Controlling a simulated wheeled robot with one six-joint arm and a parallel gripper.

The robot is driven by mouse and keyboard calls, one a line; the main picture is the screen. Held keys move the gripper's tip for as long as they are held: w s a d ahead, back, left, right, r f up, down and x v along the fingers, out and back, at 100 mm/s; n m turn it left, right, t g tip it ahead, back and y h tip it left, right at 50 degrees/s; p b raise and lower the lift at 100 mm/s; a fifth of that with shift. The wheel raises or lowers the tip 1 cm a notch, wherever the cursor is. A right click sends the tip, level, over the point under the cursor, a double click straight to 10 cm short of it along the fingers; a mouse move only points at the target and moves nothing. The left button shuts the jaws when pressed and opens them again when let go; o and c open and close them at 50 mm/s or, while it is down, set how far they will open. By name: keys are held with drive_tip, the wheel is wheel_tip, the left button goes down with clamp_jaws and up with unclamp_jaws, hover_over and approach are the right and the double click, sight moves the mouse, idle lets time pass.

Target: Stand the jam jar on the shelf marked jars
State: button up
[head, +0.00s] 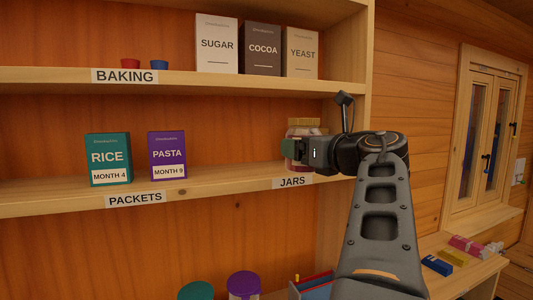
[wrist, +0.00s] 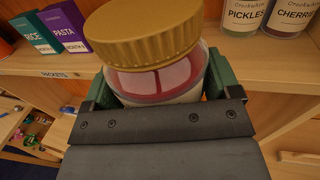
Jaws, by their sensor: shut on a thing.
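The jam jar (wrist: 142,38) has a ribbed gold lid and dark red contents. My gripper (wrist: 160,84) is shut on it, with a green finger on each side below the lid. In the head view my gripper (head: 294,150) is at the right end of the middle shelf, above the label "JARS" (head: 293,182). My gripper and arm cover much of the jars there. The jar's base is hidden, so I cannot tell whether it touches the shelf (head: 225,188).
A pickles jar (wrist: 242,15) and a cherries jar (wrist: 292,15) stand on the shelf, right of the held jar in the wrist view. Rice (head: 108,160) and pasta (head: 168,156) boxes stand farther left. The upper shelf (head: 190,79) is overhead. Bare shelf lies between pasta and my gripper.

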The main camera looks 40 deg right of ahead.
drive_tip(key=w+p, duration=0.1)
drive_tip(key=w, duration=0.4)
drive_tip(key=w+p, duration=0.2)
drive_tip(key=w, duration=0.3)
drive_tip(key=w+p, duration=0.2)
drive_tip(key=w, duration=0.3)
drive_tip(key=shift+w+d+r, duration=0.25)
drive_tip(key=shift+w, duration=0.15)
drive_tip(key=shift+w+f+p, duration=0.2)
drive_tip(key=shift+w+f, duration=0.1)
drive_tip(key=shift+f, duration=0.3)
drive_tip(key=shift+w+f+p, duration=0.2)
drive_tip(key=shift+w+f, duration=0.1)
drive_tip(key=shift+f, duration=0.9)
drive_tip(key=shift+s, duration=0.1)
drive_tip(key=shift+f, duration=0.15)
drive_tip(key=o, duration=1.3)
drive_tip(key=shift+f, duration=0.1)
